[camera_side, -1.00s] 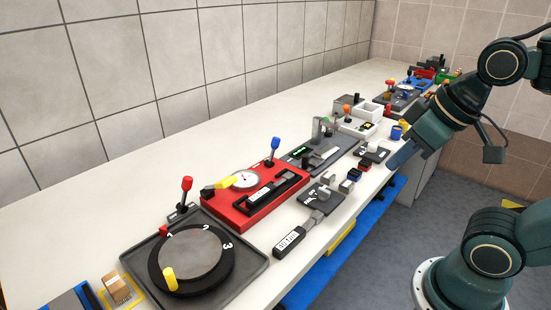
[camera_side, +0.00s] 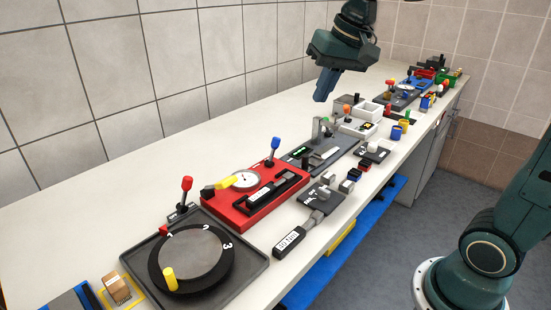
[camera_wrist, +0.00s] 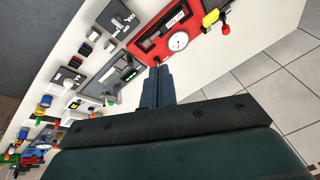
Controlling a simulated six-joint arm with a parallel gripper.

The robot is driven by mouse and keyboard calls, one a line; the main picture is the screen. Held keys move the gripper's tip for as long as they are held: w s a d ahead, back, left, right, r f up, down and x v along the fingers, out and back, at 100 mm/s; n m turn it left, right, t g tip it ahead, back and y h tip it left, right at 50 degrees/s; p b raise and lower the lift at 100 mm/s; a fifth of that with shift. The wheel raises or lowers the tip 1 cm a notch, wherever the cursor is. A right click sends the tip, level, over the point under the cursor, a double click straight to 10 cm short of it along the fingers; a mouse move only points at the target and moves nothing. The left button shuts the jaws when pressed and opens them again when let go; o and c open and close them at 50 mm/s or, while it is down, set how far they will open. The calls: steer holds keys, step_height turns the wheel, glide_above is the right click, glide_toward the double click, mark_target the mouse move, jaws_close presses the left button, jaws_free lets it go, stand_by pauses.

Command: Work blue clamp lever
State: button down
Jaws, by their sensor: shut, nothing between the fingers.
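The blue clamp lever (camera_side: 274,147) stands upright at the far right corner of a red fixture (camera_side: 240,215), which also carries a round dial and a yellow handle. My gripper (camera_side: 322,98) hangs in the air above the back of the bench, up and to the right of the lever, apart from it. Its fingers are shut with nothing between them. In the wrist view the shut fingers (camera_wrist: 158,72) point toward the edge of the red fixture (camera_wrist: 150,42). The blue knob is not clearly seen there and may be hidden by the fingers.
A grey plate with a clamp (camera_side: 325,150) sits right of the red fixture. A red-knobbed lever (camera_side: 186,188) and a round numbered turntable (camera_side: 192,260) stand to the left. Several small blocks lie near the front edge. The bench strip along the wall is clear.

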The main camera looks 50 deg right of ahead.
mark_target(273, 151)
steer(key=w+d+f+m+g, duration=0.1)
steer(key=w+d+f+m, duration=0.15)
steer(key=w, duration=0.45)
steer(key=w+d+f+m, duration=0.1)
steer(key=w+d, duration=0.3)
steer(key=w, duration=0.2)
steer(key=w+d+f+m+g, duration=0.1)
steer(key=w+d+f+m, duration=0.3)
steer(key=w+d+f, duration=0.5)
steer(key=shift+w+d+f, duration=0.15)
steer(key=shift+d+f, duration=0.4)
steer(key=shift+d, duration=0.2)
steer(key=shift+f+m+y, duration=0.1)
steer(key=shift+m+y, duration=0.15)
steer(key=shift+y, duration=0.05)
steer(key=x, duration=1)
steer(key=shift+s+a, duration=0.1)
steer(key=shift+s, duration=0.15)
steer(key=shift+s+a+r, duration=0.4)
steer(key=shift+s+a, duration=0.05)
steer(key=shift+a, duration=0.3)
steer(key=shift+s+a+r, duration=0.35)
steer(key=shift+s+a, duration=0.1)
steer(key=shift+a, duration=0.35)
